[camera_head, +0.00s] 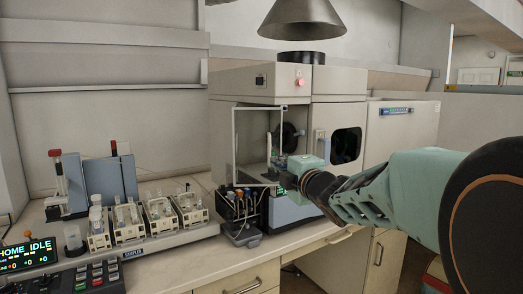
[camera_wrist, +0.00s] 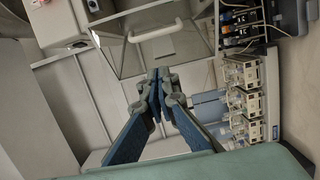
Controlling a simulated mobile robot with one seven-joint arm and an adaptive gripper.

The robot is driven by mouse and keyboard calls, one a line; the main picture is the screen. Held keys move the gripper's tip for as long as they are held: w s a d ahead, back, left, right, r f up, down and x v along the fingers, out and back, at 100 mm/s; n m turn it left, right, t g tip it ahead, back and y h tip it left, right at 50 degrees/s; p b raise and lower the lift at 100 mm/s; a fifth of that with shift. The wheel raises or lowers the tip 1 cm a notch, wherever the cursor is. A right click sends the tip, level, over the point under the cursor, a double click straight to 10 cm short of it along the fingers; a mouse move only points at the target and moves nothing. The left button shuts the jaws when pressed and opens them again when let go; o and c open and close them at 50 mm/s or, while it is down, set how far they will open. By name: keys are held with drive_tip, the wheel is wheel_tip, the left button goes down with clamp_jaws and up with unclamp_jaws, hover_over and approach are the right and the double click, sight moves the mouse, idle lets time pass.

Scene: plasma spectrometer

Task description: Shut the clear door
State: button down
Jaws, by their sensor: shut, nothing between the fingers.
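The clear door (camera_head: 252,145) is a see-through pane with a pale frame at the front of the grey spectrometer (camera_head: 258,82). It stands open, swung out from the chamber. In the wrist view a pale bar handle (camera_wrist: 156,32) shows on the clear door (camera_wrist: 172,50), beyond my fingertips. My gripper (camera_wrist: 157,88) is shut and empty, its fingertips together, apart from the handle in that picture. In the head view my teal wrist is in front of the chamber's right side, and my fingertips are mostly hidden.
Bottles and tubing (camera_head: 238,203) stand below the door on the bench. Several sample racks (camera_head: 127,222) stand on the sampler to the left. A control panel (camera_head: 85,276) is at the front left. A dark-windowed door (camera_head: 345,146) is right of the chamber. A hood (camera_head: 302,20) hangs above.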

sight(266, 151)
drive_tip(key=d+p+x, duration=0.1)
drive_tip(key=p+x, duration=0.2)
drive_tip(key=x, duration=0.8)
drive_tip(key=shift+w+r+y, duration=0.3)
drive_tip(key=shift+w+y, duration=0.1)
drive_tip(key=shift+w, duration=0.2)
drive_tip(key=shift+d, duration=0.2)
